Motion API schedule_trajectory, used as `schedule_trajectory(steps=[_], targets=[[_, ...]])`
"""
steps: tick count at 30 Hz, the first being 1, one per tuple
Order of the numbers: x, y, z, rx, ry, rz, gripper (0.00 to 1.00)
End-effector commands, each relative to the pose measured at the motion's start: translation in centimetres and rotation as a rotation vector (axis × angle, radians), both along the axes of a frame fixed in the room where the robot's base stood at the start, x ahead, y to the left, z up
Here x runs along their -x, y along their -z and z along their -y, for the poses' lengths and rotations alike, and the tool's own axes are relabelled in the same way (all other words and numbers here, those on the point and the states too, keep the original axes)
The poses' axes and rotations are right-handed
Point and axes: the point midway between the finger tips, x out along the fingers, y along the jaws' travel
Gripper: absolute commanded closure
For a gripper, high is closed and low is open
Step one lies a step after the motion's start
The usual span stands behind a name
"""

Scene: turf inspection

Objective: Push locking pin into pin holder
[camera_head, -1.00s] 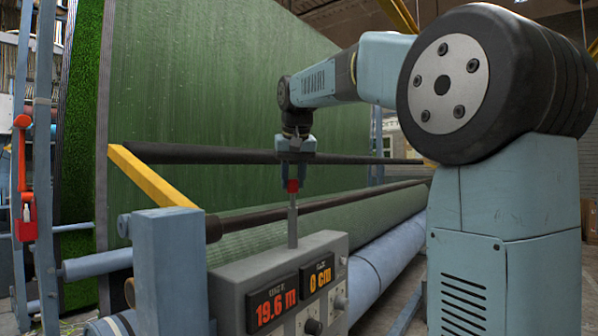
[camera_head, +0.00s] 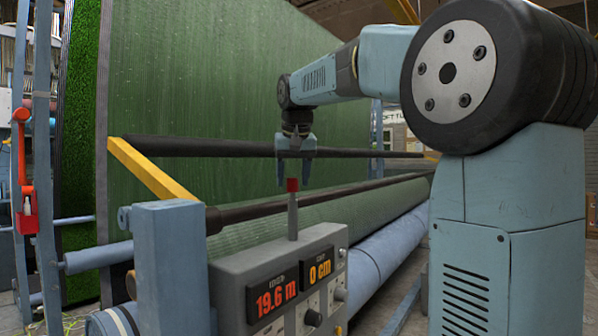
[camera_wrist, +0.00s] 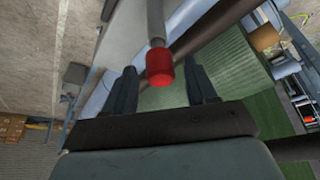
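A red fitting (camera_head: 27,202) with a pale part is on the blue upright at the far left. A red crank-like handle (camera_head: 22,116) is above it. I cannot tell which part is the locking pin or the pin holder. My gripper (camera_head: 294,172) is far to the right of them, pointing down with its fingers apart and empty. It is just above the red knob (camera_head: 292,185) of a grey lever. In the wrist view, the red knob (camera_wrist: 159,68) shows between and beyond the two dark fingers, with a gap on each side.
The lever stands on a grey control box (camera_head: 230,292) reading 19.6 m and 0 cm. A yellow bar (camera_head: 150,168) and dark horizontal rollers (camera_head: 230,147) lie between my gripper and the red fitting. A large green turf sheet (camera_head: 220,80) hangs behind.

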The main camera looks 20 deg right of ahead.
Motion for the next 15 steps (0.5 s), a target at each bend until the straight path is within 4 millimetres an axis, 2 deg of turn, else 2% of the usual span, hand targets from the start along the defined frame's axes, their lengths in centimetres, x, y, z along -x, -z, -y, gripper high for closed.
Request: schedule_trajectory(steps=[10,15], targets=[[0.0,-0.1,0.0,0.000,0.000,-0.001,0.37],[0.6,-1.6,0.0,0.000,0.000,0.002,0.37]])
